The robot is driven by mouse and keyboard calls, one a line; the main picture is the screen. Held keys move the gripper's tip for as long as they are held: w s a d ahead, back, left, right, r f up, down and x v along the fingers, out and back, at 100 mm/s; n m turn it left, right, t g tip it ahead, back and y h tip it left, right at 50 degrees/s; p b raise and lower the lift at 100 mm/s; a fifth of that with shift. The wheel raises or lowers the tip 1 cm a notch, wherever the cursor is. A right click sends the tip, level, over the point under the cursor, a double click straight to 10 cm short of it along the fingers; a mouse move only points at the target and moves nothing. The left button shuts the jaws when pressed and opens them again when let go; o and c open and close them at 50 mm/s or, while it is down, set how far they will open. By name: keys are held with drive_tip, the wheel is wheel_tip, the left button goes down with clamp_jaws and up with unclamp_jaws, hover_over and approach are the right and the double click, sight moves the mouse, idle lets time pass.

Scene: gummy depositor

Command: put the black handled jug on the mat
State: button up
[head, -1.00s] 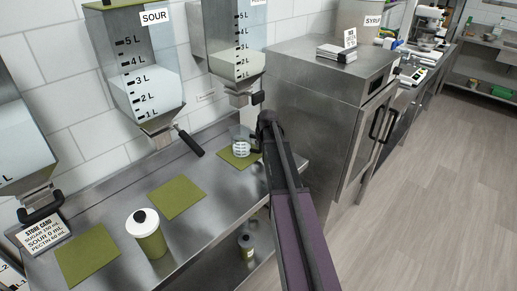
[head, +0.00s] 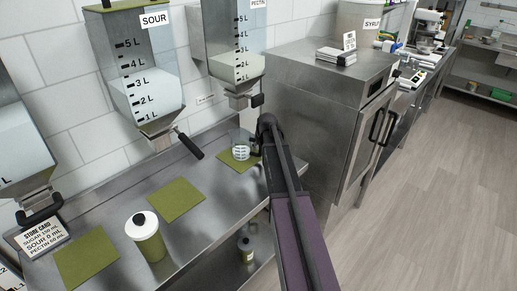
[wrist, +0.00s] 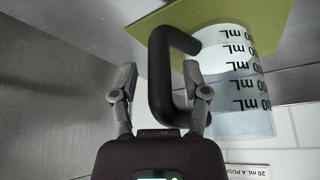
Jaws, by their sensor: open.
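The jug (head: 240,150) is clear with black markings and stands upright on the green mat (head: 226,161) below the far hopper. In the wrist view the jug (wrist: 234,90) is at the right, its base against the mat (wrist: 268,18). Its black handle (wrist: 160,75) comes between the two fingers of my gripper (wrist: 161,97). The fingers are open, one on each side of the handle, with a gap at the left finger. In the head view my arm hides most of the gripper and the handle.
Two more green mats (head: 176,200) (head: 87,255) lie on the steel counter. A white-lidded green container (head: 146,237) stands between them. The sour hopper's black lever (head: 190,146) sticks out over the counter. A steel cabinet (head: 310,115) stands close right of my arm.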

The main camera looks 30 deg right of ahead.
drive_tip(key=shift+r, duration=0.1)
drive_tip(key=p+v, duration=1.1)
drive_tip(key=v, duration=0.1)
idle(0.4)
idle(0.6)
drive_tip(key=s+a+f+n+g, duration=0.1)
drive_tip(key=s+a+g, duration=0.1)
drive_tip(key=s+a, duration=0.8)
drive_tip(key=s+a+n+g, duration=0.1)
drive_tip(key=s+a+g, duration=0.2)
drive_tip(key=s+a, duration=0.8)
drive_tip(key=a, duration=0.5)
drive_tip(key=shift+s+a+f+y, duration=0.3)
drive_tip(key=shift+f+y, duration=0.1)
